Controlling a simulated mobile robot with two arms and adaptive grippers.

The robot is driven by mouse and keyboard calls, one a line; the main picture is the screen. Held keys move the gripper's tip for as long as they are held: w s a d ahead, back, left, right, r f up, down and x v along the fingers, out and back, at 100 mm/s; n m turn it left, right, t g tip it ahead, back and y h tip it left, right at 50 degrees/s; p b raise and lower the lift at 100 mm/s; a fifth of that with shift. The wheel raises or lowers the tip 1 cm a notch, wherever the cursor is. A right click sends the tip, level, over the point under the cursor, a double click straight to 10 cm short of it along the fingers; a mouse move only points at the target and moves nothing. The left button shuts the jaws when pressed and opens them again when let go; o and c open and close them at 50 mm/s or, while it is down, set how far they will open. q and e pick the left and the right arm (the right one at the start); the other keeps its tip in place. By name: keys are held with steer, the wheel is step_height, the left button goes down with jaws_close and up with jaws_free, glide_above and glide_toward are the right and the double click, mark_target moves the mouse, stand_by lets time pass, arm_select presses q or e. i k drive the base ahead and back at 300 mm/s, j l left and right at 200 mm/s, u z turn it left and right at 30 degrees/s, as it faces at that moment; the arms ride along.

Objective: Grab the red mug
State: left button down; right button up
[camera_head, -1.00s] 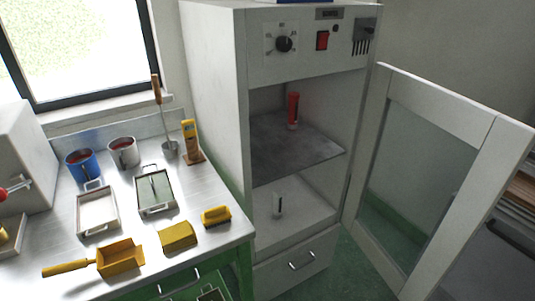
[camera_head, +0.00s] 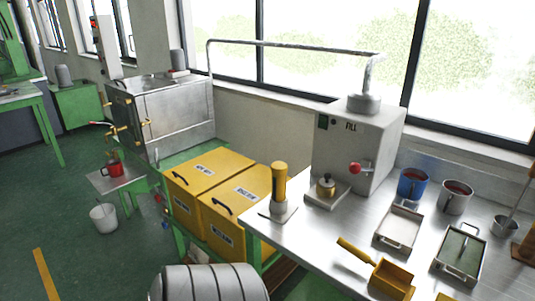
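The red mug (camera_head: 116,169) stands upright on a small grey stand (camera_head: 123,181) at the left, below a brass tap on a metal tank. It looks small and far off. Something dark or red shows just above its rim, too small to make out. Neither of my grippers is in view.
A metal tank (camera_head: 175,113) stands behind the stand. A white bucket (camera_head: 103,218) is on the floor in front of it. Yellow boxes (camera_head: 209,168) and a steel workbench (camera_head: 337,226) stand to the right. A ribbed grey cylinder (camera_head: 208,285) fills the bottom edge. Green floor (camera_head: 60,225) is free at left.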

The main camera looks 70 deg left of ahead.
mark_target(112, 169)
steer(key=u, duration=3.4)
steer(key=i+j+z, duration=0.1)
steer(key=i+j, duration=1.4)
steer(key=j, duration=0.15)
